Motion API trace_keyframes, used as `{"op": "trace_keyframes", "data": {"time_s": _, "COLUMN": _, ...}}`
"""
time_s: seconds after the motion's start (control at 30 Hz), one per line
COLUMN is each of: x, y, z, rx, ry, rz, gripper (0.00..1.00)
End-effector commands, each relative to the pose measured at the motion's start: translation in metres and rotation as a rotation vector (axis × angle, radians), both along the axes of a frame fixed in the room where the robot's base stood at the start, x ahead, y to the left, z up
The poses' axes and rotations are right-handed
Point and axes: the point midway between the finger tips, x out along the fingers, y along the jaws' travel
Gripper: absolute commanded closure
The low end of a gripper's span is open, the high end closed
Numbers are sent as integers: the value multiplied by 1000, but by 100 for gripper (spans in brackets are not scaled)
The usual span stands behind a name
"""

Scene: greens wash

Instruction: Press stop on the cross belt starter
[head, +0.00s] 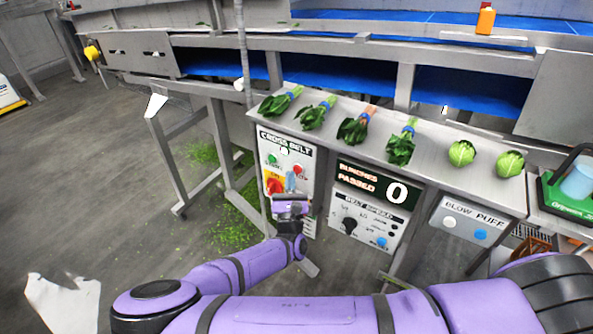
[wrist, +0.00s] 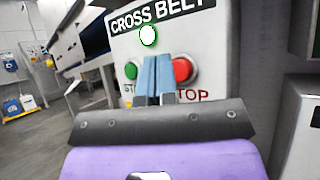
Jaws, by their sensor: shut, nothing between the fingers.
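The cross belt starter is a pale box (head: 306,190) below the left end of the grey shelf, and its face also shows in the wrist view (wrist: 205,40). Its red stop button (wrist: 183,69) is right of my fingertips, with the word below it partly hidden. The green start button (wrist: 130,71) is to their left. In the head view the red button (head: 298,170) sits just above and right of my fingers. My gripper (head: 291,182) is shut, with light blue fingertips (wrist: 154,76) pointing at the panel between the two buttons. I cannot tell whether they touch it.
A red and yellow switch (head: 274,184) is left of my fingers. Several bunches of greens lie on the shelf (head: 430,150) above.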

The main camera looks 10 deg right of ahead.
Motion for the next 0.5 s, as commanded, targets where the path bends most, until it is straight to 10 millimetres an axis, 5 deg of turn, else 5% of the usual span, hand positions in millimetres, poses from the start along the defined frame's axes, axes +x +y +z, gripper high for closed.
{"op": "trace_keyframes", "data": {"time_s": 0.5, "x": 6, "y": -5, "z": 0, "rx": 0, "ry": 0, "rz": 0, "gripper": 100}}
